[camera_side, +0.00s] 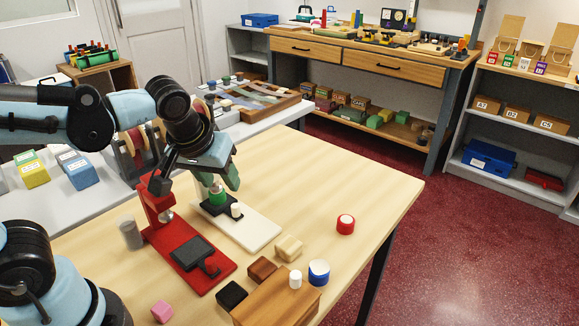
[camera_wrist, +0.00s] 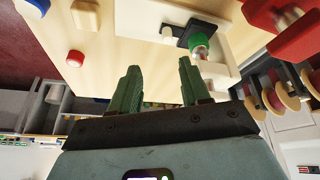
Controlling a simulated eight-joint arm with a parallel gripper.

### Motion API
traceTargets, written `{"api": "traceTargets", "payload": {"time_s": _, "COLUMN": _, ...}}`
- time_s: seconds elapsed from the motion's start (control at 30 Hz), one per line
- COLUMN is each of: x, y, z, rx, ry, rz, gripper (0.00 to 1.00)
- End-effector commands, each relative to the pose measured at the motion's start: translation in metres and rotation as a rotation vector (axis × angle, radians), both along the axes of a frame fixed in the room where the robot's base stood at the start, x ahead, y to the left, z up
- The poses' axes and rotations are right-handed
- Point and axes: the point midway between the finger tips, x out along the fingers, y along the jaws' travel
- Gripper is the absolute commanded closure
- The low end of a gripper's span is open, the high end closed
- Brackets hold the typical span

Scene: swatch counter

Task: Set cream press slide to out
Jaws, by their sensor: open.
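The cream press (camera_side: 262,232) lies flat on the wooden table behind the red press; its long base also shows in the wrist view (camera_wrist: 138,14). Its black slide (camera_side: 213,209) sits toward the rear end, with a small white knob (camera_side: 236,210) at its front. A green round piece (camera_side: 217,197) stands over the slide; it also shows in the wrist view (camera_wrist: 198,40). My gripper (camera_side: 226,180) is above the rear part of the cream press. In the wrist view my fingers (camera_wrist: 158,68) are apart and nothing is between them. My gripper hides the upper press.
The red press (camera_side: 170,236) stands close beside, its dark plate (camera_side: 193,252) near the front. A red round pot (camera_side: 346,224), a cream block (camera_side: 289,248), brown and black blocks, a blue-white pot (camera_side: 319,272) and a wooden box (camera_side: 275,303) stand nearby. The table's right side is clear.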

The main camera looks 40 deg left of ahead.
Motion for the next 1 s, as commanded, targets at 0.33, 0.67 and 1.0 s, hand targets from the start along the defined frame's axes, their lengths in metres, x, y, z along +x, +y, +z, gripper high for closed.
{"api": "traceTargets", "payload": {"time_s": 0.33, "x": 0.016, "y": -0.003, "z": 0.0, "rx": 0.022, "ry": 0.046, "rz": 0.328, "gripper": 0.54}}
{"api": "traceTargets", "payload": {"time_s": 0.67, "x": 0.024, "y": 0.005, "z": -0.027, "rx": 0.021, "ry": 0.045, "rz": 0.339, "gripper": 0.54}}
{"api": "traceTargets", "payload": {"time_s": 1.0, "x": 0.036, "y": 0.017, "z": -0.068, "rx": 0.02, "ry": 0.044, "rz": 0.337, "gripper": 0.54}}
